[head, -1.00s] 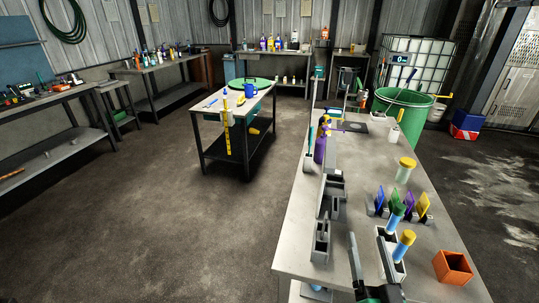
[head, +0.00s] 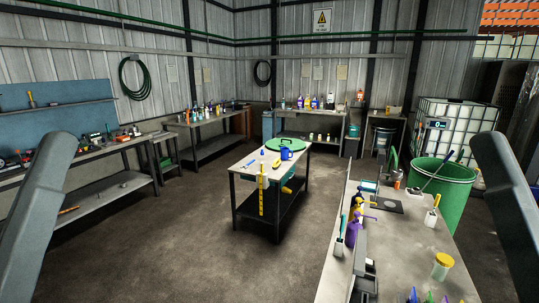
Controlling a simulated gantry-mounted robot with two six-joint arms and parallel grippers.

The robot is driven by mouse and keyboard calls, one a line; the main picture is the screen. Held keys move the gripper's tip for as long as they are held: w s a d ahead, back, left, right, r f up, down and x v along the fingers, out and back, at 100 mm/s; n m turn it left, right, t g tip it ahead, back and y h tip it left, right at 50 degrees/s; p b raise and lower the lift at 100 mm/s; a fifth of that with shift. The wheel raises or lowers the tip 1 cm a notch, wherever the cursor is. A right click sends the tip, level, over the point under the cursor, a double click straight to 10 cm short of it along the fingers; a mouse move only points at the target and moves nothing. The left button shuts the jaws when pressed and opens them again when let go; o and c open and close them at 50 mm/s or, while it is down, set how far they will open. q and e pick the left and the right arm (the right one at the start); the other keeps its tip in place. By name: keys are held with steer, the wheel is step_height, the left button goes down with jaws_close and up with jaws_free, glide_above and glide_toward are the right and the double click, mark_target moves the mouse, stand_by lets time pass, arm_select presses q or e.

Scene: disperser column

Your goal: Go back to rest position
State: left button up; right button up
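Two thick grey links of my own arms stand at the left and right edges of the head view. The grippers at their ends are out of the frame, so I cannot see whether they are open or hold anything. The near workbench (head: 405,252) reaches in from the bottom right. A yellow-lidded jar (head: 442,265), purple spray bottle (head: 353,228) and white holder with a brush (head: 432,216) stand on it. Tops of several coloured items show at its bottom edge.
A small table (head: 247,167) with a blue mug (head: 286,153) and a green lid (head: 303,145) stands mid-room. A green barrel (head: 444,190) stands right of the near bench. Benches line the left and back walls. The floor between is clear.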

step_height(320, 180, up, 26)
steer(key=p, duration=2.2)
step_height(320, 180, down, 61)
steer(key=b, duration=6.1)
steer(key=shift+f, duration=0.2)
